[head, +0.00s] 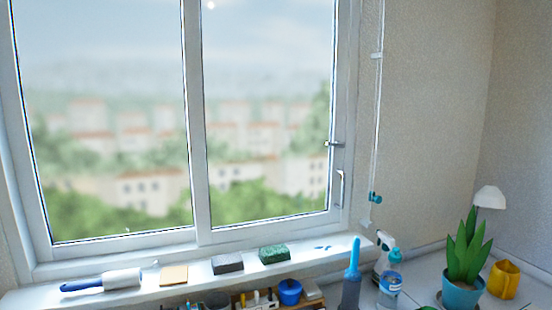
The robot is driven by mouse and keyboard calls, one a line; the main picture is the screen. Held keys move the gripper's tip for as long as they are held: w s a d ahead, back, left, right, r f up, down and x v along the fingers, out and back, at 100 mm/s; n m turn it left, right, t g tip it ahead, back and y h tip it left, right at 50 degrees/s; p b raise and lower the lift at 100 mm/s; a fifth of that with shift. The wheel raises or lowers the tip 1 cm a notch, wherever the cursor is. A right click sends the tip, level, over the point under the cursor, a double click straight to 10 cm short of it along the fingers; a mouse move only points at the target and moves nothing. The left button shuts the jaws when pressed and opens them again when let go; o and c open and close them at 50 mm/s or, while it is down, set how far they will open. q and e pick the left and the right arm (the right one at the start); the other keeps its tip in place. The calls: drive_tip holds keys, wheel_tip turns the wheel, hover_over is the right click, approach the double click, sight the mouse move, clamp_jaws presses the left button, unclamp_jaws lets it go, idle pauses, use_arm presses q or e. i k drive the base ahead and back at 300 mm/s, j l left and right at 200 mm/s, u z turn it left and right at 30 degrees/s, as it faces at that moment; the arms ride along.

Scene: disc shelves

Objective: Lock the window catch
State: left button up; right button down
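The window (197,120) has a white frame with two panes, and its sashes look closed against the frame. On the right sash's right edge is a small metal lever (332,144) that points sideways to the left. Below it is a slim upright white handle (340,188). I cannot tell for certain which of these two is the catch. Neither of my grippers is in view.
The sill holds a paint roller (122,278), a tan block (173,275), a dark sponge (228,263) and a green sponge (273,253). Below right are a spray bottle (384,252), a potted plant (460,292) and a yellow pot (503,280). A thin pipe (377,110) runs beside the window.

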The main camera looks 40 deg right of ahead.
sight(339, 144)
drive_tip(key=z, duration=1.55)
drive_tip(key=i+l+z, duration=0.1)
drive_tip(key=l+z, duration=0.2)
drive_tip(key=i+l+z, duration=0.15)
drive_tip(key=l+z, duration=0.2)
drive_tip(key=l, duration=0.2)
